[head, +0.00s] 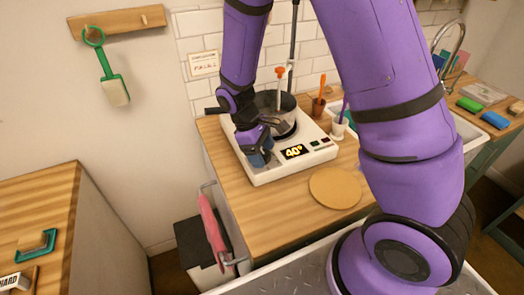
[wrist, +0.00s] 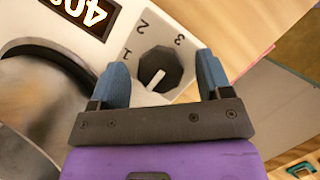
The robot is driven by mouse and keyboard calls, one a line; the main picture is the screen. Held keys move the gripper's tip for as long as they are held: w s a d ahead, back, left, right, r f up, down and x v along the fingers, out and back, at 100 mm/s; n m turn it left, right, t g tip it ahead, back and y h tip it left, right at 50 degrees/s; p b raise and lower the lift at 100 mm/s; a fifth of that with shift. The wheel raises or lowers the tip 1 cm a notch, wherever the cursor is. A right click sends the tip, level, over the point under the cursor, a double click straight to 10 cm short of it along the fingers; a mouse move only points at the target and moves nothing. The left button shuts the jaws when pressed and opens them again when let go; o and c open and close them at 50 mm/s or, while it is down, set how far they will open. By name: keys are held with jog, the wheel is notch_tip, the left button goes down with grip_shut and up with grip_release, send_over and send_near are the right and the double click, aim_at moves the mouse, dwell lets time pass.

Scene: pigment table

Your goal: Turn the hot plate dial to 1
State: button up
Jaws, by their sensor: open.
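The white hot plate (head: 262,175) stands on the wooden counter, its display (head: 293,152) reading 40°. Its black dial (wrist: 159,69) shows in the wrist view, with printed marks 1, 2 and 3 around its upper side. The dial's white pointer line slants to the lower left, below the 1 mark (wrist: 126,55). My gripper (wrist: 162,63) is open, with one blue finger on each side of the dial and visible gaps between. In the head view my gripper (head: 260,157) is at the plate's front left and hides the dial.
A grey pot (head: 288,103) with an orange-topped rod sits on the hot plate, close to my wrist. A round tan board (head: 335,188) lies in front. Small cups (head: 339,128) stand to the right. A pink towel (head: 211,225) hangs at the counter's side.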

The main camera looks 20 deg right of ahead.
jog(key=c, duration=0.9)
jog(key=m+y, duration=0.1)
jog(key=m, duration=0.1)
jog(key=m+g+y, duration=0.1)
jog(key=m, duration=0.2)
jog(key=shift+w+d+m, duration=0.1)
jog(key=shift+m, duration=0.2)
jog(key=m+y, duration=0.2)
jog(key=m, duration=0.4)
jog(key=o, duration=0.9)
